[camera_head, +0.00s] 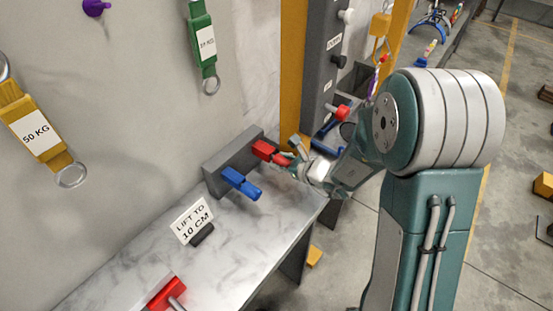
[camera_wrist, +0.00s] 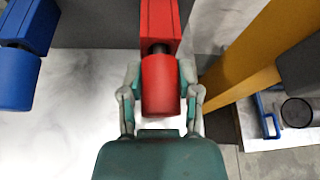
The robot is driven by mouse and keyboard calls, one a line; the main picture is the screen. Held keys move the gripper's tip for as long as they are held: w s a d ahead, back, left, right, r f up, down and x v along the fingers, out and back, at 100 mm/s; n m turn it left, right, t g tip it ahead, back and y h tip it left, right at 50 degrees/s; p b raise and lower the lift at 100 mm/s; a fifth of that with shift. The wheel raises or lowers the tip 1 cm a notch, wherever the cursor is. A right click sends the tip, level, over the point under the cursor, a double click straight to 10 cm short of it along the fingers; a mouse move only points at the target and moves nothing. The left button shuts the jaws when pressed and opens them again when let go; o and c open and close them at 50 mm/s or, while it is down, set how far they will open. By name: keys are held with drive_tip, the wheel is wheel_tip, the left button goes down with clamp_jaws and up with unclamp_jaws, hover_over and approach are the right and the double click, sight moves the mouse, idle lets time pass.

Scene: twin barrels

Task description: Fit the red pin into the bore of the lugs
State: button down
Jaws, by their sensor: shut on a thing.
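A red pin (camera_wrist: 162,88), a thick cylinder, is between the two fingers of my gripper (camera_wrist: 161,78). A short dark stem shows between it and the square red block (camera_wrist: 158,22) in line with it. I cannot tell how deep the stem sits. In the head view, the red block (camera_head: 263,148) sticks out from a grey mount (camera_head: 215,172), and my gripper (camera_head: 291,162) is at its outer end, shut on the red pin (camera_head: 282,159). My fingers partly cover the pin there. No separate lugs or bore can be made out.
A blue block with a blue cylinder (camera_head: 241,184) sticks out beside the red one. A "LIFT TO 10 CM" sign (camera_head: 191,220) stands on the marble bench (camera_head: 225,262). A red piece (camera_head: 166,294) with a grey rod lies at the front. A yellow post (camera_head: 292,75) rises behind.

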drive_tip(key=shift+s+d+f, duration=0.1)
drive_tip(key=shift+s+d, duration=0.25)
drive_tip(key=shift+d, duration=0.05)
drive_tip(key=shift+s+d+f, duration=0.1)
drive_tip(key=shift+s+d, duration=0.95)
drive_tip(key=shift+d, duration=0.3)
drive_tip(key=shift+s+d+f, duration=0.15)
drive_tip(key=shift+s+d, duration=0.85)
drive_tip(key=shift+d, duration=0.35)
drive_tip(key=shift+s+d+f, duration=0.1)
drive_tip(key=shift+s+d, duration=0.95)
drive_tip(key=shift+d, duration=0.3)
drive_tip(key=shift+s+d, duration=0.1)
